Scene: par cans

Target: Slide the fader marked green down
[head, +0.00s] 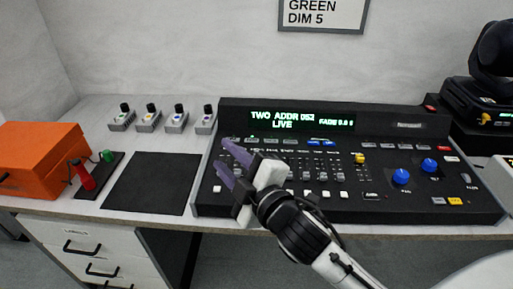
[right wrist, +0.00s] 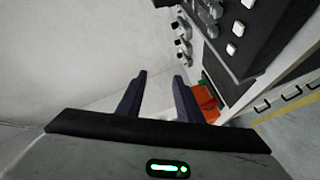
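The black lighting console (head: 400,212) stands on the desk, with a lit display (head: 290,120) reading "TWO ADDR" and "LIVE". A row of small faders crosses its face; one has a yellow cap (head: 360,158). I cannot read which fader is marked green, and my right gripper covers the console's left part. My right gripper (head: 230,164) is open and empty, its purple fingers over the console's left end. In the right wrist view the fingers (right wrist: 159,98) are apart with nothing between them. My left gripper is not in view.
A wall sign (head: 325,14) reads "GREEN DIM 5". Several small grey units with black knobs (head: 150,118) stand left of the console. A black mat (head: 150,185), a red-and-green handle block (head: 98,175) and an orange box (head: 40,160) lie further left. A moving-head lamp (head: 485,75) is at right.

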